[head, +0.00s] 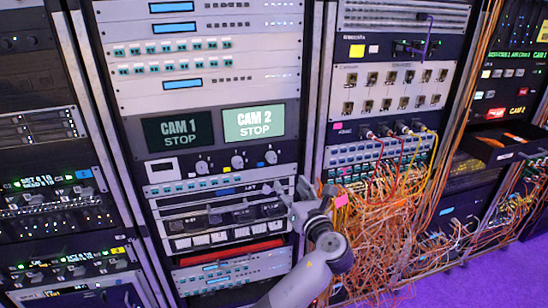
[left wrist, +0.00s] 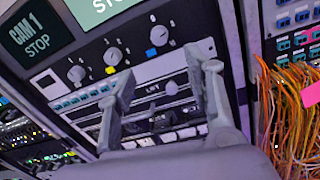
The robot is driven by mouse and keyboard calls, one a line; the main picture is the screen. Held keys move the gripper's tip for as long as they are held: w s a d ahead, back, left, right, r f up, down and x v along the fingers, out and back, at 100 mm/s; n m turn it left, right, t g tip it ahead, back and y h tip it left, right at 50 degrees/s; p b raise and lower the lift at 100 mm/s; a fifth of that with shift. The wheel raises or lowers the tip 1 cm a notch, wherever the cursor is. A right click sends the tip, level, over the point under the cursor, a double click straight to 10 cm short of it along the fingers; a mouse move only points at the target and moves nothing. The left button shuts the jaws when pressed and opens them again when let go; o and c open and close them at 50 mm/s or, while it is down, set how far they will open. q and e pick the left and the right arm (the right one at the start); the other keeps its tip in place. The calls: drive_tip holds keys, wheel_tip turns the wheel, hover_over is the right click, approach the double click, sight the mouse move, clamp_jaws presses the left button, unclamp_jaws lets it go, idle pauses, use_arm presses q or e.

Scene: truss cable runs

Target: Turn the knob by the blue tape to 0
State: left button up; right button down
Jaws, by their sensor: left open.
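A row of three grey knobs sits on a dark rack panel below the two CAM screens. The rightmost knob (head: 270,157) has a small blue tape (head: 260,164) at its lower left. In the left wrist view this knob (left wrist: 158,35) and the blue tape (left wrist: 151,52) show clearly, beyond the fingers. The dial marks are too small to read. My left gripper (head: 305,189) is open and empty, below and right of the knob, apart from it. Its two spread fingers also show in the left wrist view (left wrist: 167,74). My right gripper is not in view.
A CAM 1 STOP screen (head: 178,131) and a lit CAM 2 STOP screen (head: 254,122) are above the knobs. Yellow tape (left wrist: 107,71) is by the middle knob (left wrist: 112,56). Orange cables (head: 375,230) hang in a dense tangle right of my arm.

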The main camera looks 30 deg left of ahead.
sight(273, 160)
use_arm(q)
drive_tip(key=p+x, duration=0.2)
drive_tip(key=x, duration=1.2)
clamp_jaws()
